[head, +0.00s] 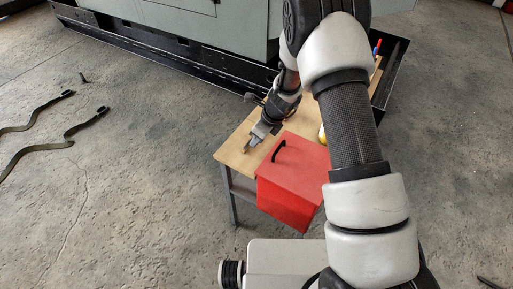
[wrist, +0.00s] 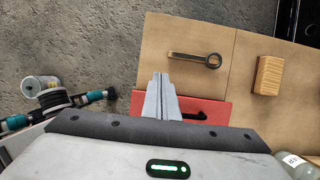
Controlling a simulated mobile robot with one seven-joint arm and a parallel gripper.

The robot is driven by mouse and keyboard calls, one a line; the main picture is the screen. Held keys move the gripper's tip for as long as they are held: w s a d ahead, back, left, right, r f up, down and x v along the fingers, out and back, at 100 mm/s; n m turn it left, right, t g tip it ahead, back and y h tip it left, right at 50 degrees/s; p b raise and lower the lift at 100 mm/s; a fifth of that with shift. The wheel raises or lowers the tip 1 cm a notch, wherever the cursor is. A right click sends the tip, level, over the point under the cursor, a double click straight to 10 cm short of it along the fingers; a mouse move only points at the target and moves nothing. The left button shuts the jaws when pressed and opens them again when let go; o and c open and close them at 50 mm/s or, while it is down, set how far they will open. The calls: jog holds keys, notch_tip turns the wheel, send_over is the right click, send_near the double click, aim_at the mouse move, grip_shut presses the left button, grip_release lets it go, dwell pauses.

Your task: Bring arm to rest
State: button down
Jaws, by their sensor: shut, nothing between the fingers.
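My gripper (head: 252,145) is at the end of my arm, above the near left part of a wooden work table (head: 235,151). In the wrist view my gripper (wrist: 161,78) has its two fingers together with nothing between them. A red box (head: 293,178) with a black handle stands at the table's near side, close to my gripper. The red box also shows in the wrist view (wrist: 215,108), partly hidden behind the fingers and the gripper body. My forearm hides the right part of the table in the head view.
A dark wrench (wrist: 195,59) and a wooden block (wrist: 269,75) lie on the tabletop. A large grey cabinet (head: 190,22) on a black base stands behind the table. Straps (head: 60,138) lie on the concrete floor at the left. The floor there is otherwise mostly clear.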

jog(key=r, duration=0.3)
jog(key=a+r, duration=0.1)
jog(key=r, duration=0.1)
jog(key=shift+w+r, duration=0.3)
jog(key=shift+w, duration=0.1)
jog(key=s+d+r+n, duration=0.2)
jog(key=s+r+n, duration=0.2)
jog(key=r, duration=0.5)
jog(key=s+d+r+n+t+p, duration=0.1)
jog(key=s+d+r+n, duration=0.25)
jog(key=r, duration=0.45)
jog(key=s+d+r+n, duration=0.2)
jog(key=s+r+n, duration=0.25)
jog(key=r, duration=0.45)
jog(key=s+d+r+n+t+h, duration=0.1)
jog(key=s+d+r+n, duration=0.2)
jog(key=s+d+n, duration=0.2)
jog(key=s+d+r+n+t+h, duration=0.1)
jog(key=s+d+r+n+h, duration=0.1)
jog(key=s+d+r+n, duration=0.2)
jog(key=s+d+n, duration=0.1)
jog(key=s+n, duration=0.2)
jog(key=s, duration=0.5)
jog(key=shift+s+h, duration=0.3)
